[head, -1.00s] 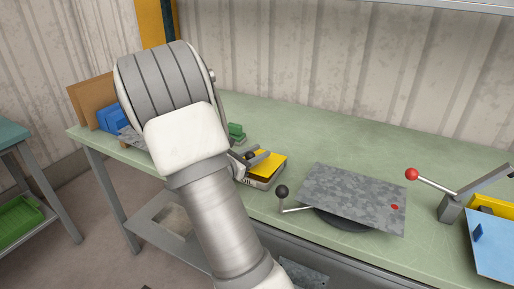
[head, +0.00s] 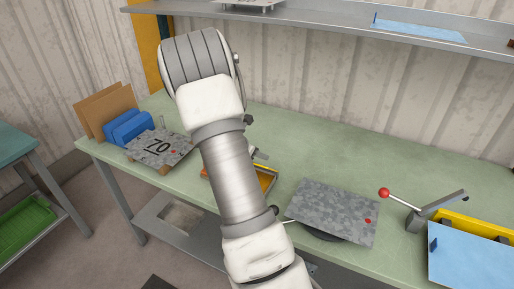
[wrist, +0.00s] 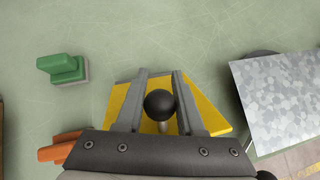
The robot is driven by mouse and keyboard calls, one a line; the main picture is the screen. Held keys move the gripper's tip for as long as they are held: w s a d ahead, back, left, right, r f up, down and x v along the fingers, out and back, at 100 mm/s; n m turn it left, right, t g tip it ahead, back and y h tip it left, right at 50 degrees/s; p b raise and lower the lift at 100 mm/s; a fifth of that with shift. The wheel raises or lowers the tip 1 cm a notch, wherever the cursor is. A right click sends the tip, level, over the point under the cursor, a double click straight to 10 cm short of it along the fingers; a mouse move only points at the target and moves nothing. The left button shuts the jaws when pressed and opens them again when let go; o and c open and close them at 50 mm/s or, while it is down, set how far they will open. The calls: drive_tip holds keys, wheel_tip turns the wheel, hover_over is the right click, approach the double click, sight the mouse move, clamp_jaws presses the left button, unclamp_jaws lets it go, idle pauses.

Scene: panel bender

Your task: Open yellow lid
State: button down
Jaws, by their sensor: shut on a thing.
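In the wrist view, the yellow lid (wrist: 205,113) lies below my gripper (wrist: 160,82), with a round black knob (wrist: 160,103) on a short stem. My gripper is shut on this knob, with one finger on each side. In the head view, my arm hides most of the lid and the knob. Part of the small box (head: 269,184) shows to the right of my arm, with yellow-orange inside its rim. How far the lid stands from the box is hard to tell.
A grey metal sheet (head: 333,209) lies on a round dark support to the right. A red-knobbed lever (head: 384,193) stands beyond it. A green block (wrist: 64,67) and an orange piece (wrist: 60,148) are left of the lid. The green bench (head: 330,150) is clear behind.

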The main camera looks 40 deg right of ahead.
drive_tip(key=shift+w+d+r+p, duration=0.25)
drive_tip(key=shift+d+p, duration=0.05)
drive_tip(key=shift+d, duration=0.25)
drive_tip(key=shift+w+d+r+p, duration=0.2)
drive_tip(key=shift+d+r+p, duration=0.1)
drive_tip(key=shift+d, duration=0.25)
drive_tip(key=shift+w+d+f, duration=0.2)
drive_tip(key=shift+w+d, duration=0.05)
drive_tip(key=shift+d, duration=0.4)
drive_tip(key=shift+w+d+f, duration=0.15)
drive_tip(key=shift+w+d, duration=0.1)
drive_tip(key=shift+d, duration=0.35)
drive_tip(key=shift+s+a+f, duration=0.1)
drive_tip(key=shift+a+f, duration=0.05)
drive_tip(key=shift+f, duration=0.05)
drive_tip(key=c, duration=0.8)
unclamp_jaws()
drive_tip(key=shift+o, duration=1.3)
drive_tip(key=shift+r, duration=0.15)
